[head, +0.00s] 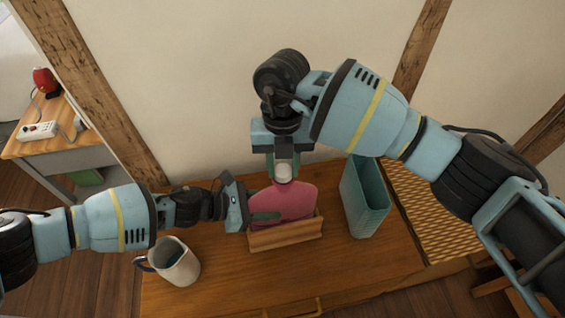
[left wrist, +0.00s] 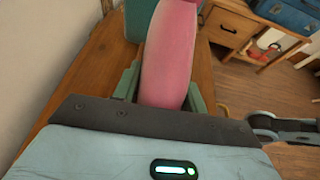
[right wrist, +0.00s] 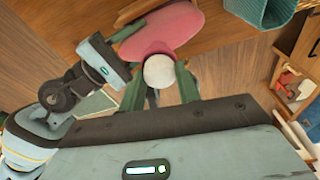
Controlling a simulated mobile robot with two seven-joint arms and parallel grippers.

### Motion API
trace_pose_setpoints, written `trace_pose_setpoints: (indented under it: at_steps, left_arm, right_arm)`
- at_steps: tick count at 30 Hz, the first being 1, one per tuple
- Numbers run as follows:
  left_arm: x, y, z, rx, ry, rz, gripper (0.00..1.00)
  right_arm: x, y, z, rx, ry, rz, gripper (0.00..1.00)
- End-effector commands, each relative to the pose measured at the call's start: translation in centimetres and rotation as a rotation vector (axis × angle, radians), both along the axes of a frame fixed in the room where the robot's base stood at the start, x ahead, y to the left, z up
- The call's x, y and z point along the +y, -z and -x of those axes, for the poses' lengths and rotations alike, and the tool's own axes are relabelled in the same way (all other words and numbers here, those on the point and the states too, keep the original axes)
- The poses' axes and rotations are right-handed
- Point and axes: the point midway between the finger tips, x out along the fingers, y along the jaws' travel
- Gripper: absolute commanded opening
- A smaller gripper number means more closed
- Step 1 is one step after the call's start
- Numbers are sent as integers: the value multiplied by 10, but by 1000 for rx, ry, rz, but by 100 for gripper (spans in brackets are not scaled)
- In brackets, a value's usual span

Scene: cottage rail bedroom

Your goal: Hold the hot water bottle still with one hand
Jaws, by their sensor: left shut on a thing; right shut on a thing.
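The pink hot water bottle (head: 289,204) stands upright in a wooden holder (head: 286,236) on the table. My left gripper (head: 264,217) is shut on the side of the bottle's body; in the left wrist view the bottle (left wrist: 170,55) sits between its fingers (left wrist: 160,85). My right gripper (head: 284,168) comes down from above and is shut on the white cap (head: 283,173) at the bottle's neck. In the right wrist view the cap (right wrist: 159,71) lies between the green fingers (right wrist: 160,88). The threads under the cap are hidden.
A teal ribbed bin (head: 365,200) stands right of the bottle. A white jug with a dark handle (head: 177,262) stands at the front left. The table front (head: 350,277) is clear. A side table (head: 45,145) with a red object (head: 46,82) is at the left.

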Motion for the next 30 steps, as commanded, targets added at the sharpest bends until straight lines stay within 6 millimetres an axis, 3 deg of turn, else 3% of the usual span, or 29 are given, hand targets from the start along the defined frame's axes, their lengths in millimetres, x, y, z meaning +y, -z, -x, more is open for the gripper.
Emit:
trace_pose_setpoints:
  at_steps: [30]
  left_arm:
    - [0,0,0,-1,0,0,0]
  right_arm:
    - [-2,1,3,1,1628,-1,6]
